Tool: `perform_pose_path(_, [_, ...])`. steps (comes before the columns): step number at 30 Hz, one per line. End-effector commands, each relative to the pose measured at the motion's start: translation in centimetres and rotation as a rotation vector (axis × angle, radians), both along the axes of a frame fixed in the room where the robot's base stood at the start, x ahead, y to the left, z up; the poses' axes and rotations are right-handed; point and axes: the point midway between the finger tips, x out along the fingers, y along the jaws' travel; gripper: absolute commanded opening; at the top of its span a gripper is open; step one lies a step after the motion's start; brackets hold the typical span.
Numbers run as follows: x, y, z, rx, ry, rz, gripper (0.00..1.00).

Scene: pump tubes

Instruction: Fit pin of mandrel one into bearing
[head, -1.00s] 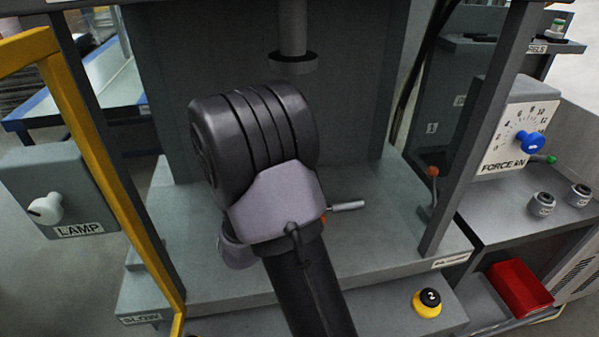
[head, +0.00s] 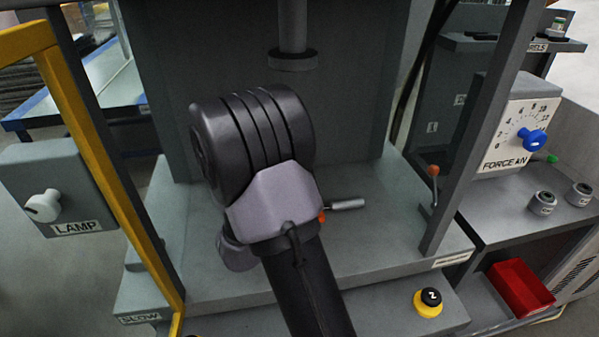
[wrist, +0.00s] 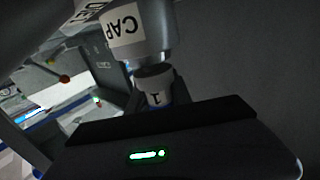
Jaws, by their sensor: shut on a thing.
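In the wrist view my gripper (wrist: 160,112) is shut on mandrel one (wrist: 155,88), a grey cylinder marked "1" with a rim around its top. Just above it is a larger grey cylindrical part (wrist: 145,35) labelled "CAP", with a shiny lower end. The mandrel's top is close under that end. I cannot tell whether they touch or whether a pin is inside, and no bearing is clearly identifiable. In the head view my own dark arm hides the gripper and the mandrel.
A press ram (head: 293,55) hangs over the grey bed (head: 385,245). A silver lever (head: 345,204) sticks out beside my arm. A yellow post (head: 105,170) and a dark post (head: 480,135) flank the bed. A red bin (head: 520,288) is at right.

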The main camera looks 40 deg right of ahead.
Motion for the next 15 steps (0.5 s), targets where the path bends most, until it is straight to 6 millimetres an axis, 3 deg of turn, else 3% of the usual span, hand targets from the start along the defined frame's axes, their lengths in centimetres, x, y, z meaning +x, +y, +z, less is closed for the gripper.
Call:
perform_pose_path(10, [0.02, 0.01, -0.82, -0.002, 0.0, 0.001, 0.0])
perform_pose_path(11, [0.02, 0.01, -0.81, -0.002, 0.0, 0.001, 0.3])
perform_pose_path(14, [0.02, 0.01, -0.79, -0.002, -0.001, 0.001, 0.49])
perform_pose_path(15, [0.02, 0.01, -0.79, -0.001, 0.0, 0.001, 0.51])
